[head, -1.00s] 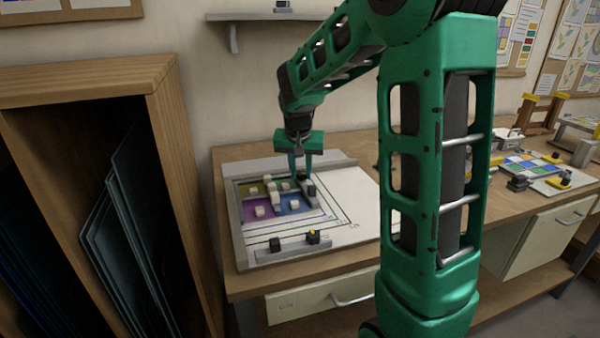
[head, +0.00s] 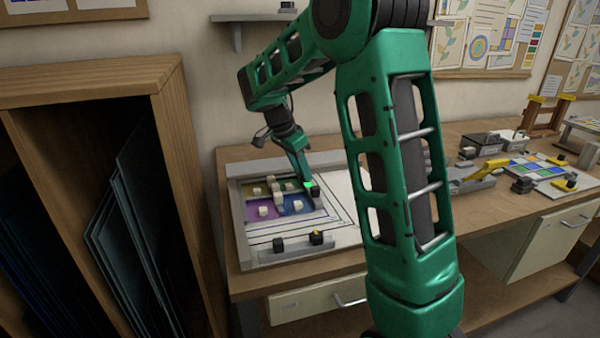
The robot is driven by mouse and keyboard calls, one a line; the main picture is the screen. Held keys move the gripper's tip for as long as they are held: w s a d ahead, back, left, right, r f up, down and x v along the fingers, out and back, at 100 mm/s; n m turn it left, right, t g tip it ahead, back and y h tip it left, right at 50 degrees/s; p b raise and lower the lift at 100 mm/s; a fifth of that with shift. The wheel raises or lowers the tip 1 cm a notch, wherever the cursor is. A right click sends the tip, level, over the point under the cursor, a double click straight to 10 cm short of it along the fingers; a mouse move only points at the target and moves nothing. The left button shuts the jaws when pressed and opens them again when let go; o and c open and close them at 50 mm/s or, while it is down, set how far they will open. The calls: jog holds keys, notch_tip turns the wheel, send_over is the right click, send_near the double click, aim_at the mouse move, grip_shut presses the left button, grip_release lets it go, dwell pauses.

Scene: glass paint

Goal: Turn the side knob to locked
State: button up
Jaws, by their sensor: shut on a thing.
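The side knob (head: 315,194) is a small black knob on the grey side bar at the right edge of the coloured glass panel (head: 290,206). My gripper (head: 308,182) reaches down to it from the upper left, tilted. Its fingers overlap in this view and are shut on the knob. The fingers hide the knob's upper part, and a bright green spot shows at the fingertips. I cannot read the knob's pointer or any locked mark at this size.
White blocks (head: 297,207) stand on the panel. A wooden rack (head: 95,75) stands at left. My arm hides part of the table, with tools and a tile board (head: 538,170) at right.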

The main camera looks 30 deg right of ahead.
jog(key=shift+w+a+r+m, duration=0.1)
jog(key=shift+w+m, duration=0.15)
jog(key=shift+m, duration=0.15)
jog(key=o, duration=1)
jog(key=shift+o, duration=0.2)
jog(key=shift+s, duration=0.1)
jog(key=v, duration=1)
jog(key=shift+w+a+r, duration=0.2)
jog(key=shift+w+r, duration=0.05)
jog(key=shift+s+d, duration=0.1)
jog(key=s+d+f+n+y, duration=0.1)
jog(key=s+d+n, duration=0.2)
jog(key=s, duration=0.7)
jog(key=s+d+f+n+y, duration=0.1)
jog(key=s+d+f+n, duration=0.15)
jog(key=s, duration=0.75)
jog(key=s+a+f+n+y, duration=0.1)
jog(key=s+a+f+n, duration=0.1)
jog(key=s, duration=0.6)
jog(key=s+a+f+n+y, duration=0.1)
jog(key=s+a+f+n, duration=0.2)
jog(key=s, duration=0.5)
notch_tip(320, 180, down, 2)
jog(key=shift+s+f+n+y, duration=0.1)
jog(key=shift+s+n+y, duration=0.2)
jog(key=shift+n, duration=0.45)
